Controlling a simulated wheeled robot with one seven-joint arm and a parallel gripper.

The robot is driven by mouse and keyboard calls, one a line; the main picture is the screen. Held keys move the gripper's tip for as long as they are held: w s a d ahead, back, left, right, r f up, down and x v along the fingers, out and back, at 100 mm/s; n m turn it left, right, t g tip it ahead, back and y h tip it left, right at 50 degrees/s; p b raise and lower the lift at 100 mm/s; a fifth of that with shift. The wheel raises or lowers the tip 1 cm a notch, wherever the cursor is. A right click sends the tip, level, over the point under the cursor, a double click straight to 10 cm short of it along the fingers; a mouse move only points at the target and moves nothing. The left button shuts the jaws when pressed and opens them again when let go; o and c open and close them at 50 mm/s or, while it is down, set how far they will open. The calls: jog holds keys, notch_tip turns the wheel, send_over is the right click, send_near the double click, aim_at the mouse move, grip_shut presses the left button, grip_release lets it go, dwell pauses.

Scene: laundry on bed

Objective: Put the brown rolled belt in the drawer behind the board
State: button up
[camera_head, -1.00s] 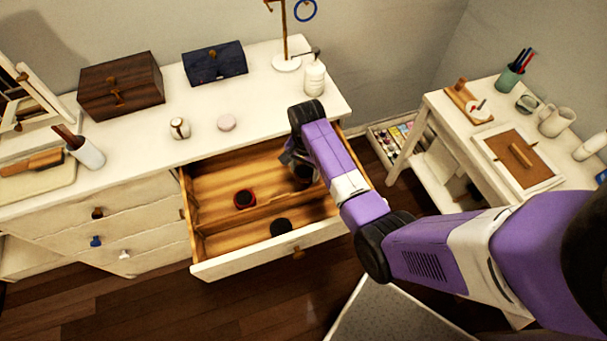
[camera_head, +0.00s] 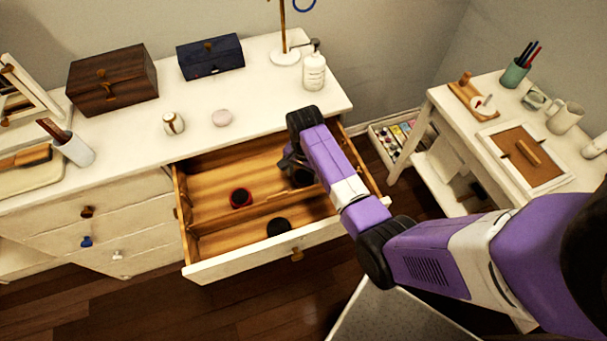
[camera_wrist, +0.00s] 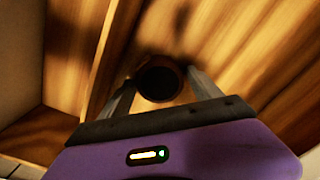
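The drawer (camera_head: 205,269) is pulled open, and a thin wooden board (camera_head: 262,211) splits it lengthwise into a back and a front part. My gripper (camera_wrist: 159,82) reaches down into the right side of the back part. The brown rolled belt (camera_wrist: 158,78) sits between its fingertips, with both fingers close against its sides. Its dark round end faces the wrist camera. In the head view my gripper and arm partly cover that spot, and the belt's height above the drawer floor is unclear.
A dark red roll (camera_head: 241,197) lies behind the board, left of my gripper. A black roll (camera_head: 279,228) lies in the front part. The dresser top holds a wooden box (camera_head: 112,80), a blue box (camera_head: 210,57) and a white pump bottle (camera_head: 314,72). A side table (camera_head: 470,122) stands right.

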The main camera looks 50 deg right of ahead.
aim_at(304, 176)
jog(key=shift+o, duration=0.2)
notch_tip(304, 176, up, 12)
jog(key=shift+r, duration=0.15)
dwell(0.5)
jog(key=shift+s, duration=0.15)
dwell(0.4)
